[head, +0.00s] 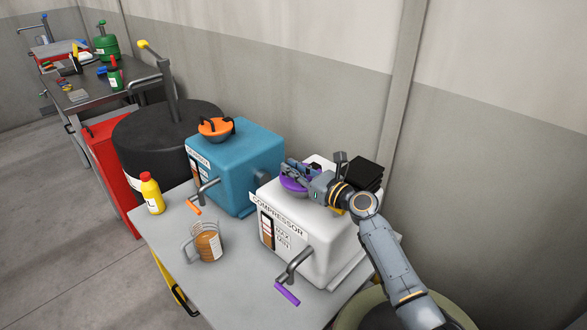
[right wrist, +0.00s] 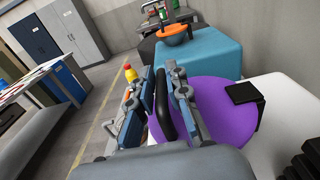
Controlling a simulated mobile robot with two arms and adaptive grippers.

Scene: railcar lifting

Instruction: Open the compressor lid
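The white compressor (head: 319,235) stands on the table, with its label on the front. Its round purple lid (head: 291,186) is on top and looks closed; it also shows large in the right wrist view (right wrist: 222,112). A black handle (right wrist: 165,105) rises from the lid. My right gripper (head: 290,170) is over the lid. In the right wrist view its two fingers (right wrist: 162,80) are spread, one on each side of the handle; I cannot tell whether they touch it. My left gripper is out of view.
A blue machine (head: 240,165) with an orange lid (head: 215,128) stands left of the compressor. A measuring jug (head: 208,243) and a yellow bottle (head: 152,195) stand on the table (head: 165,240). A purple-handled tap (head: 288,292) juts from the compressor's front. The wall is close behind.

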